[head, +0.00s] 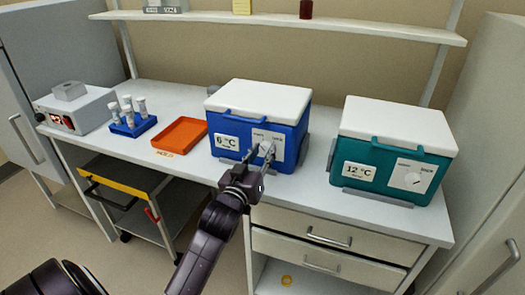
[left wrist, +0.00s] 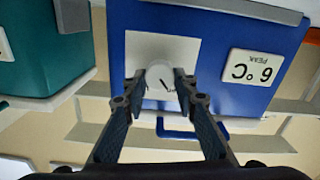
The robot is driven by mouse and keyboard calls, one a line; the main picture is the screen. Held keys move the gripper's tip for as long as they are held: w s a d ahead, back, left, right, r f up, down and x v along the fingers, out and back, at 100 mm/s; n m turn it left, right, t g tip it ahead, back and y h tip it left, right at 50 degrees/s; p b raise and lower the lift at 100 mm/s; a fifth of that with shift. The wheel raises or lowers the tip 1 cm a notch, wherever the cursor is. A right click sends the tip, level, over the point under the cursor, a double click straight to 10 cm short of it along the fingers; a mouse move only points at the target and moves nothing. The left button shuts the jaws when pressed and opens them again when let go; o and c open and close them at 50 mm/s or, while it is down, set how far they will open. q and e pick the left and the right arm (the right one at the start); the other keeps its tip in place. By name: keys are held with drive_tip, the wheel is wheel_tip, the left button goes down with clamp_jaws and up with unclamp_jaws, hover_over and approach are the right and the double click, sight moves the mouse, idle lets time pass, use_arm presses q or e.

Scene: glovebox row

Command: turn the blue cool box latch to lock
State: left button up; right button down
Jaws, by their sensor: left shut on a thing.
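The blue cool box (head: 228,130) with a white lid and a "6 °C" label stands on the bench. Its latch is a round pale knob (left wrist: 160,77) on a white plate at the right of the front face; in the head view the gripper partly hides it. My left gripper (head: 258,157) reaches up to the box front. In the left wrist view, which is upside down, my left gripper (left wrist: 160,83) has its two fingers on either side of the knob, shut on it. A dark mark shows on the knob, but its exact angle is hard to tell. My right gripper is out of view.
A teal cool box (head: 385,140) labelled "12 °C" stands to the right. An orange tray (head: 180,135), a blue tube rack (head: 133,126) and a grey device (head: 75,110) are to the left. A shelf (head: 280,20) runs above; drawers (head: 328,240) are below.

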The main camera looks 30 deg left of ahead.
use_arm(q)
drive_tip(key=m+p, duration=0.2)
drive_tip(key=m, duration=0.1)
drive_tip(key=shift+r, duration=0.2)
drive_tip(key=m+p, duration=0.2)
drive_tip(key=m, duration=0.3)
drive_tip(key=shift+d+p, duration=0.1)
drive_tip(key=shift+p, duration=0.25)
drive_tip(key=m+p, duration=0.1)
drive_tip(key=m, duration=0.3)
drive_tip(key=shift+f+p, duration=0.15)
drive_tip(key=shift+p, duration=0.15)
drive_tip(key=m, duration=0.4)
drive_tip(key=shift+d+f+m+p, duration=0.1)
drive_tip(key=shift+m+p, duration=0.2)
drive_tip(key=shift+p, duration=0.1)
drive_tip(key=o, duration=1.2)
drive_tip(key=shift+w, duration=0.1)
drive_tip(key=shift+c, duration=0.2)
